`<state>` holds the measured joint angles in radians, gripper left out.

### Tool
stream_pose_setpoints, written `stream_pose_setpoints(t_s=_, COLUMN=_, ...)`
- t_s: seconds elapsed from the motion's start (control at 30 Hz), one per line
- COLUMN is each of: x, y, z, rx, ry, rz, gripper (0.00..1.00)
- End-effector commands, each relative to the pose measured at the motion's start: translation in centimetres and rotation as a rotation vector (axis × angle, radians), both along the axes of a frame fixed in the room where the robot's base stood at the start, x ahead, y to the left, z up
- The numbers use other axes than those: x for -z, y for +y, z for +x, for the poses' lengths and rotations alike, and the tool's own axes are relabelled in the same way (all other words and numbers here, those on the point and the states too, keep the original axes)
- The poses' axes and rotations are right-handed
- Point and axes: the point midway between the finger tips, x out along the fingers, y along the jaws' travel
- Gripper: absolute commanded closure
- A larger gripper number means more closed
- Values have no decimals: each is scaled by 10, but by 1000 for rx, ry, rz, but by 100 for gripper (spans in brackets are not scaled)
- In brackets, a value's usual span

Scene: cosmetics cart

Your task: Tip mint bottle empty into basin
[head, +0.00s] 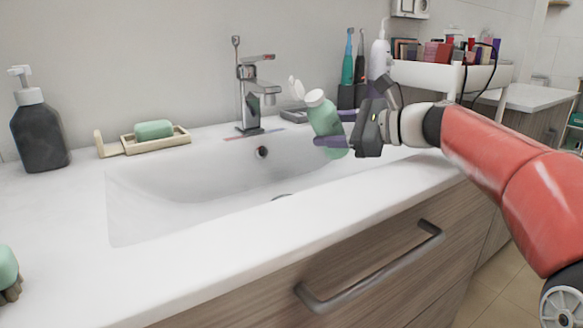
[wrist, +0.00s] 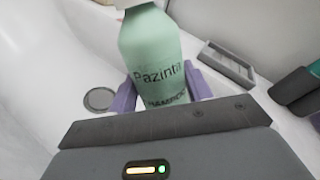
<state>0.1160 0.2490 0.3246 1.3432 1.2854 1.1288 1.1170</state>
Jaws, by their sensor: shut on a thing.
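The mint bottle (head: 325,119) is a pale green bottle with a white top, held above the right side of the basin. It leans, with its top toward the upper left in the head view. The top looks like an open flip cap. My gripper (head: 334,130) is shut on the bottle's body, with purple fingers on both sides. In the wrist view the bottle (wrist: 152,58) shows printed lettering between the fingers. The white basin (head: 180,190) is sunk in the counter. Its drain (wrist: 100,99) shows in the wrist view. No liquid is visible.
A chrome faucet (head: 250,95) stands behind the basin. A soap dish (head: 115,148) with green soap and a dark pump bottle (head: 40,130) are at left. A grey tray (wrist: 231,65) and toothbrushes (head: 348,65) are near the gripper. A white cart (head: 430,75) stands behind.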

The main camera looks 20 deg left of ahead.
Motion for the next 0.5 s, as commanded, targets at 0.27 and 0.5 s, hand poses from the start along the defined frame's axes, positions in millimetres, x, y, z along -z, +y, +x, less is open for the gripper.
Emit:
stream_pose_setpoints(t_s=0.27, x=16, y=1, z=-1, rx=-1, ry=-152, rz=-95, gripper=74)
stream_pose_setpoints(t_s=0.5, x=20, y=-2, z=3, rx=0, ry=-286, rz=-176, gripper=74)
